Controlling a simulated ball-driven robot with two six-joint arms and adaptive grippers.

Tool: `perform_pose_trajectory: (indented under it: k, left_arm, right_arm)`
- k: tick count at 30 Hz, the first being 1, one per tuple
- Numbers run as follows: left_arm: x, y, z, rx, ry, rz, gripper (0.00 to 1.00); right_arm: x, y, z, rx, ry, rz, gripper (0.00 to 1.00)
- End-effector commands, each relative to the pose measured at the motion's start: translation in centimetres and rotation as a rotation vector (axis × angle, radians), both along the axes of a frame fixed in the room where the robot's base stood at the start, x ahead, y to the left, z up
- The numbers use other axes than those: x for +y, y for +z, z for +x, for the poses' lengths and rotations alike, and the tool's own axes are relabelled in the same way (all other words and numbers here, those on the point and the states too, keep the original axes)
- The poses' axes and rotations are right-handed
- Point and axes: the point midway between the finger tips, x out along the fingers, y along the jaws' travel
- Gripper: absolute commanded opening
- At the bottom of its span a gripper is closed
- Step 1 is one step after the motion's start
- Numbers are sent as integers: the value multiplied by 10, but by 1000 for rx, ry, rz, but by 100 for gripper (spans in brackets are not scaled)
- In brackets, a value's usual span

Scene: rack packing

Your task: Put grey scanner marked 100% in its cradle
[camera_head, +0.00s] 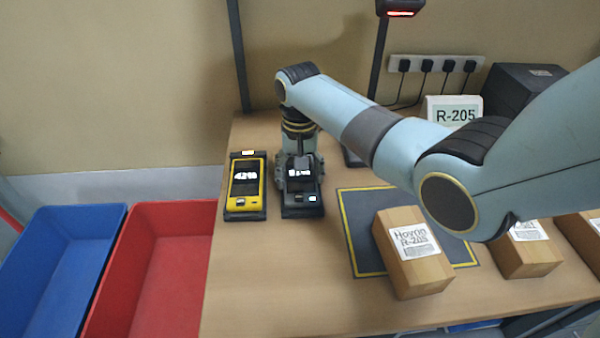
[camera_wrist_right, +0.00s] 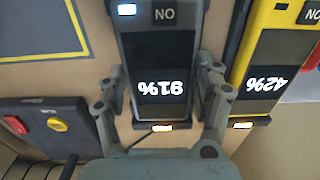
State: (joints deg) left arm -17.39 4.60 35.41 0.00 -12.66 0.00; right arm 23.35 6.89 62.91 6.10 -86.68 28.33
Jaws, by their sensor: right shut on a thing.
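A grey scanner (camera_head: 303,197) stands in the dark cradle on the bench, right of the yellow scanner. My right gripper (camera_head: 300,170) reaches down from above and is shut on the grey scanner, with a finger on each side in the right wrist view (camera_wrist_right: 163,75). Whether the scanner is fully seated is hard to tell. My left gripper is not in view.
A yellow scanner (camera_head: 245,180) reading about 42% stands in its cradle close to the left. A box (camera_head: 412,275) lies on the marked mat (camera_head: 350,205) to the right. Red (camera_head: 160,225) and blue (camera_head: 80,225) bins are beyond the bench's left edge.

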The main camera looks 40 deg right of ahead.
Motion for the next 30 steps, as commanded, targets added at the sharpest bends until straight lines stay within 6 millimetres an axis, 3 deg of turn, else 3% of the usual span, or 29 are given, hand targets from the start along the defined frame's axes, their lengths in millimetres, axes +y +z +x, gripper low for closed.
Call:
perform_pose_trajectory:
  k: [5,6,11,22,30]
  left_arm:
    - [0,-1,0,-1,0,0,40]
    - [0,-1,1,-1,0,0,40]
    - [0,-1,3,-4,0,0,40]
    - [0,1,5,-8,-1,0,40]
    - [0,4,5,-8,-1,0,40]
  right_arm:
    - [0,-1,0,0,0,0,25]
    - [0,-2,0,0,0,0,69]
    - [0,-2,0,0,-1,0,90]
    - [0,4,0,-1,-1,-1,91]
    - [0,57,1,-4,-1,-1,91]
